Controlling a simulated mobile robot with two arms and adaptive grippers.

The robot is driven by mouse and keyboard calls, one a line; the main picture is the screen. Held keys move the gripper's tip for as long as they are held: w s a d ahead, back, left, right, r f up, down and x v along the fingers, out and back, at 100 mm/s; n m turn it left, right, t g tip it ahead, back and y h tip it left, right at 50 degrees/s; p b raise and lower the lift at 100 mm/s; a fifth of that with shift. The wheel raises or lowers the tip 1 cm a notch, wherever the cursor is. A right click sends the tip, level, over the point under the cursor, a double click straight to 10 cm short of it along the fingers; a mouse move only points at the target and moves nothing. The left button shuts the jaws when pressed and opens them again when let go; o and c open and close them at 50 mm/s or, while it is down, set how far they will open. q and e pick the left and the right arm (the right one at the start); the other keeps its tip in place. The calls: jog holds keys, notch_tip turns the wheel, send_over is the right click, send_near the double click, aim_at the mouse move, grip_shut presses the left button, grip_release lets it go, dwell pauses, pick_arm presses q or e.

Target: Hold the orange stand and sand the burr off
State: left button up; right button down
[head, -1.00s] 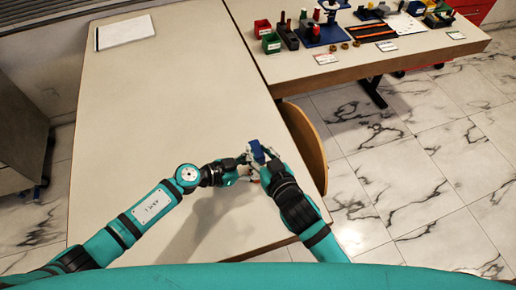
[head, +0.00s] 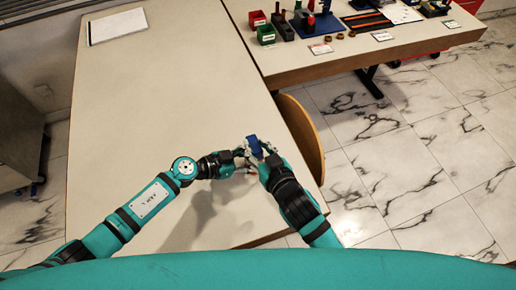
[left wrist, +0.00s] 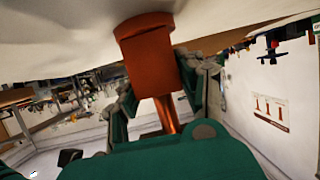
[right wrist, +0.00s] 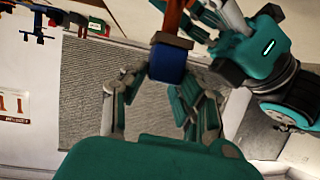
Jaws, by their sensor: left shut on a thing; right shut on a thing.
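The orange stand (left wrist: 147,62) shows large in the left wrist view, with a wider end at the top and a thin shiny rod at the bottom. My left gripper (left wrist: 160,92) is shut on it. My right gripper (right wrist: 158,92) is shut on a blue block (right wrist: 168,63) with a brownish face. In the right wrist view that face is right by an orange post (right wrist: 175,17); I cannot tell whether they touch. In the head view the blue block (head: 254,146) is between my left gripper (head: 242,158) and right gripper (head: 264,154), close together. No burr can be made out.
The pale table (head: 165,100) is mostly bare, with a white sheet (head: 118,26) at the far left. A side table (head: 350,56) carries a red bin (head: 257,18), a green bin (head: 266,35) and several small parts. A wooden chair back (head: 300,130) stands at the right edge.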

jog(key=shift+w+a+f, duration=0.1)
jog(key=shift+w+f, duration=0.25)
jog(key=shift+f, duration=0.05)
jog(key=shift+r, duration=0.1)
jog(key=shift+w+a+r, duration=0.15)
jog(key=shift+w+r, duration=0.35)
jog(key=shift+r, duration=0.4)
jog(key=shift+w+a+r, duration=0.2)
jog(key=shift+w+r, duration=0.35)
jog(key=shift+r, duration=0.35)
jog(key=shift+w+a+r, duration=0.15)
jog(key=shift+w+r, duration=0.35)
jog(key=shift+r, duration=0.4)
jog(key=shift+s, duration=0.1)
jog(key=shift+s+d, duration=0.25)
jog(key=shift+s, duration=0.5)
jog(key=shift+s+d, duration=0.25)
jog(key=shift+s, duration=0.45)
jog(key=shift+f, duration=1.8)
jog(key=shift+w+f, duration=0.1)
jog(key=shift+f, duration=0.55)
jog(key=shift+w, duration=0.1)
jog(key=shift+w+a+f, duration=0.15)
jog(key=shift+w+a, duration=0.1)
jog(key=shift+w, duration=0.35)
